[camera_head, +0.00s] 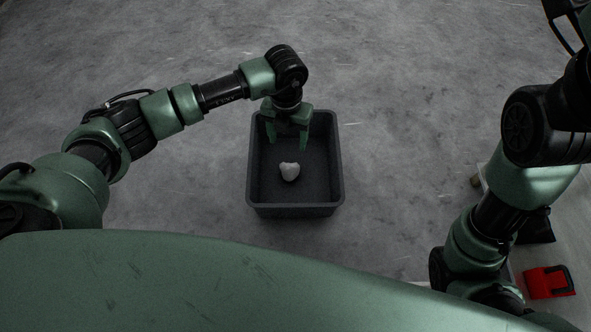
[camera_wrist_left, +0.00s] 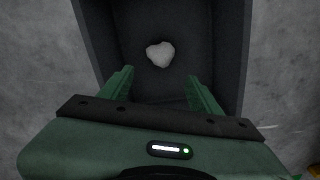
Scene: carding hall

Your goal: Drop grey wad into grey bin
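The grey wad (camera_head: 290,171) is a small pale lump inside the dark grey bin (camera_head: 295,211), seen in the head view near the middle of the bin. In the left wrist view the wad (camera_wrist_left: 160,54) shows beyond my fingertips, apart from them, with the bin wall (camera_wrist_left: 233,60) around it. My left gripper (camera_head: 287,146) is over the bin with its fingers spread and nothing between them. Its fingers (camera_wrist_left: 160,72) also show open in the left wrist view. I cannot tell whether the wad rests on the bin floor or is in the air. My right gripper is not visible.
Bare grey concrete floor (camera_head: 400,130) surrounds the bin. At the right, behind my right arm, a pale surface (camera_head: 560,240) carries a red object (camera_head: 548,282) and a black item (camera_head: 538,228).

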